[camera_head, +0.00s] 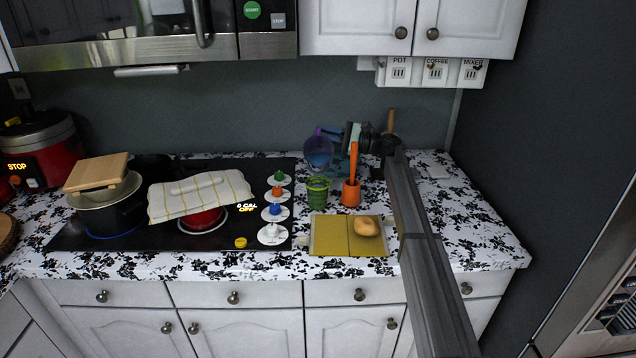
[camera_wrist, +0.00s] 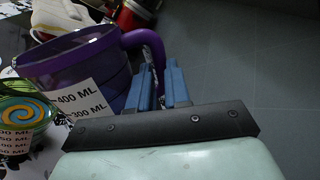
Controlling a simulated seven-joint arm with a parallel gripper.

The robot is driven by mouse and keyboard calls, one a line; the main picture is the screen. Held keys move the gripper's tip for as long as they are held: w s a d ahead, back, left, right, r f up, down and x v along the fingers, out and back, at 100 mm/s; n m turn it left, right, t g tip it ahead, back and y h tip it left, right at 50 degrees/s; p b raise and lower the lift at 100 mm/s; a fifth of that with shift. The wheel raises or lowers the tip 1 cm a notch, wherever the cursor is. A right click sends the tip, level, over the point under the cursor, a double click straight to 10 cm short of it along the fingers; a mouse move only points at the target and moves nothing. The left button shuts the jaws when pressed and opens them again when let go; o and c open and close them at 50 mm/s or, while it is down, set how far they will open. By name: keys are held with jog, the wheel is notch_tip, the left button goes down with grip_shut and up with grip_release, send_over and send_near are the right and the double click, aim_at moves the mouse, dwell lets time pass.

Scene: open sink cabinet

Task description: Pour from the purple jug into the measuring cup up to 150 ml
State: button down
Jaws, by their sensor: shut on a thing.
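The purple jug (camera_head: 318,153) is held in the air above and behind the green measuring cup (camera_head: 317,192), its mouth tipped toward the cup. In the wrist view the jug (camera_wrist: 85,62) shows 400 ML and 300 ML marks. My gripper (camera_wrist: 159,82) is shut on its purple handle (camera_wrist: 148,42). The measuring cup (camera_wrist: 18,128) stands at the left edge of the wrist view, partly cut off, with ML marks and a yellow and blue swirl at its mouth. I cannot make out its fill level or a stream of liquid.
An orange utensil holder (camera_head: 351,194) stands close right of the cup. The stove (camera_head: 140,230) with pots is left. My arm covers the counter to the right.

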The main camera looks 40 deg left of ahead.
jog(key=shift+a+f+m, duration=0.1)
jog(key=shift+f+m, duration=0.1)
jog(key=shift+m, duration=0.1)
jog(key=shift+w+a+f+m, duration=0.25)
jog(key=shift+w+m, duration=0.2)
jog(key=shift+m, duration=0.35)
jog(key=w+a+f+m, duration=0.1)
jog(key=m, duration=0.1)
jog(key=w+a+f+m+t, duration=0.1)
jog(key=f, duration=0.1)
jog(key=w+a+f+m, duration=0.1)
jog(key=m, duration=0.1)
jog(key=shift+w+a+f+m+t, duration=0.15)
jog(key=shift+w+m+t, duration=0.1)
jog(key=shift+m+t, duration=0.05)
jog(key=shift+w+a+f+m+h, duration=0.1)
jog(key=shift+w+a+m+h, duration=0.1)
jog(key=shift+m, duration=0.3)
jog(key=shift+w+a+f+m+h, duration=0.1)
jog(key=shift+m+h, duration=0.1)
jog(key=shift+m, duration=0.3)
jog(key=shift+r, duration=0.1)
